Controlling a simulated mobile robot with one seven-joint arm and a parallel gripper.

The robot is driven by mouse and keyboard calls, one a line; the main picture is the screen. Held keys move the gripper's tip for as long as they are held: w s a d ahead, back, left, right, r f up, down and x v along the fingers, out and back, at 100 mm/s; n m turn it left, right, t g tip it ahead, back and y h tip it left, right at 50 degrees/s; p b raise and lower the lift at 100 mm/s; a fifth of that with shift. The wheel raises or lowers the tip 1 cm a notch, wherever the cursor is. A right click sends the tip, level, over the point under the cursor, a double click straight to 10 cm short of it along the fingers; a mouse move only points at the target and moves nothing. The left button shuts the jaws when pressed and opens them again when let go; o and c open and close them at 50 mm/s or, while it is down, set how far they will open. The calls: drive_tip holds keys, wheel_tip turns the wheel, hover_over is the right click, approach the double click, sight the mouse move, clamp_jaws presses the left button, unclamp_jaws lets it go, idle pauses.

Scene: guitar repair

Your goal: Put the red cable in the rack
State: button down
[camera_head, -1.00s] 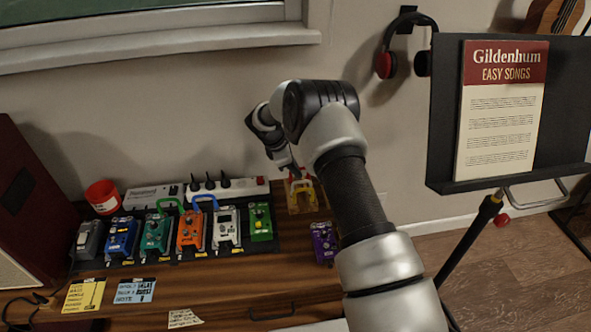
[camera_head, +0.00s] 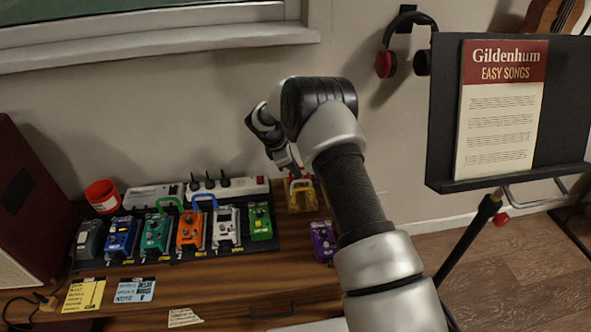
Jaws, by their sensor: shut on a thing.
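The rack (camera_head: 296,208) is a small wooden holder at the back right of the workbench, with a yellow cable (camera_head: 303,189) standing in it. My gripper (camera_head: 290,172) is shut, reaching down just above and behind the rack, partly hidden by my own arm. The red cable is mostly hidden at the fingertips; only a trace of red shows there, beside the yellow cable. I cannot tell whether the red cable touches the rack.
A pedalboard with several coloured pedals (camera_head: 190,232) lies left of the rack, with green and blue cables on it. A white power strip (camera_head: 228,187) runs behind. A purple pedal (camera_head: 323,241) stands in front of the rack. A music stand (camera_head: 440,120) is at right.

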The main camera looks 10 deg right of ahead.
drive_tip(key=shift+f+b, duration=0.7)
drive_tip(key=shift+f, duration=0.45)
idle(0.4)
drive_tip(key=c, duration=1.4)
unclamp_jaws()
drive_tip(key=shift+s, duration=0.1)
drive_tip(key=shift+r+p, duration=2.45)
drive_tip(key=shift+r, duration=1.6)
